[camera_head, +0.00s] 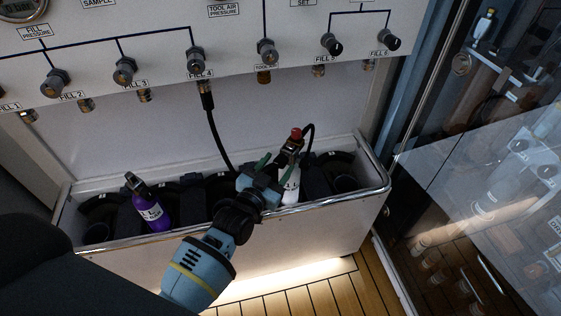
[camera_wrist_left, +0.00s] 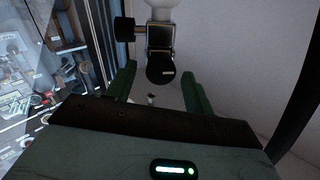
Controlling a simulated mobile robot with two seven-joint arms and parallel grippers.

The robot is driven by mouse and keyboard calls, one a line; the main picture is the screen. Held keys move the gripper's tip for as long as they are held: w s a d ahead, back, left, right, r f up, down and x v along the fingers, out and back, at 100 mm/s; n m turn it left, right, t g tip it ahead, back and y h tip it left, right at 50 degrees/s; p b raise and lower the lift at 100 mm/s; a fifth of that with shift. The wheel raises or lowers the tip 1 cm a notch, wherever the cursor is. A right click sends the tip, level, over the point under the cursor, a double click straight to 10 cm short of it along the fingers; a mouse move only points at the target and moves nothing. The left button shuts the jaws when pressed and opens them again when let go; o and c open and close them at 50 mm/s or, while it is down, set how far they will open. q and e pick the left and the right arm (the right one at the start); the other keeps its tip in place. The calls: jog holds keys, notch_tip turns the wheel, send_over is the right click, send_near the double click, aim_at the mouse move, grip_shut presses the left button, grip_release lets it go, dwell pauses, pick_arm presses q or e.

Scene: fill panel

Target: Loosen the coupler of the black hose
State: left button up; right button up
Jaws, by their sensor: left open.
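The black hose (camera_head: 213,130) hangs from the FILL 4 outlet and drops behind my left gripper. A black loop (camera_head: 311,135) shows at the valve (camera_head: 291,147) with a red top, on a white bottle (camera_head: 291,188) in the trough. My left gripper (camera_head: 277,163) is open in front of this valve, partly covering it. In the left wrist view its green fingers (camera_wrist_left: 159,76) stand apart on both sides below a metal valve block (camera_wrist_left: 160,40) with black end pieces; no contact is visible. The hose shows at right (camera_wrist_left: 300,90). I cannot tell which piece is the coupler.
A purple bottle (camera_head: 151,213) stands in the trough (camera_head: 325,204) at left, among dark holders. The panel (camera_head: 225,45) with knobs and outlets is above. A glass door (camera_head: 470,160) is at right. The wooden floor (camera_head: 345,295) below is clear.

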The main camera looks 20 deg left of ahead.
pick_arm(q)
jog(key=shift+w+d, duration=0.15)
jog(key=shift+w, duration=0.95)
jog(key=shift+c, duration=0.4)
jog(key=c, duration=0.9)
